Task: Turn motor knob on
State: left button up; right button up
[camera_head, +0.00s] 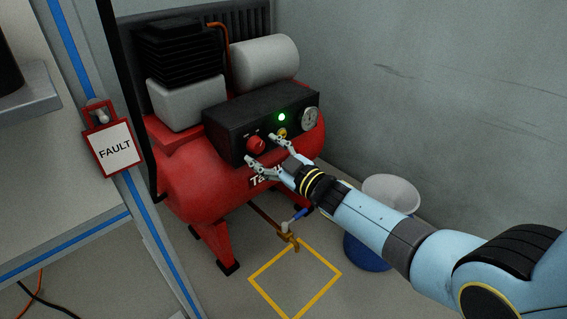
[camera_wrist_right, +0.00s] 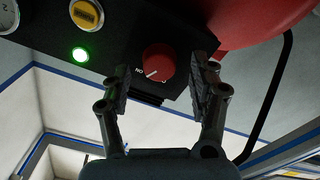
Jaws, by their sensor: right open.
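The red motor knob (camera_head: 256,144) is on the front of a black control panel (camera_head: 222,138) on the red compressor. In the right wrist view the knob (camera_wrist_right: 158,60) has a white pointer mark angled to its lower left, towards lettering that shows as "NO" from this side. My right gripper (camera_head: 261,149) is open, its fingers on either side of the knob. In the right wrist view the gripper (camera_wrist_right: 164,84) shows gaps between both fingers and the knob, so it seems to hold nothing. My left gripper is not in view.
A green light (camera_head: 281,117), a yellow button (camera_head: 282,133) and a gauge (camera_head: 310,119) share the panel. A red "FAULT" tag (camera_head: 114,148) hangs at the left. A blue-handled valve (camera_head: 297,216) is below, and a bucket (camera_head: 391,190) stands behind my right arm.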

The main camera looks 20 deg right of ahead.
jog(key=v, duration=1)
jog(key=shift+s, duration=0.2)
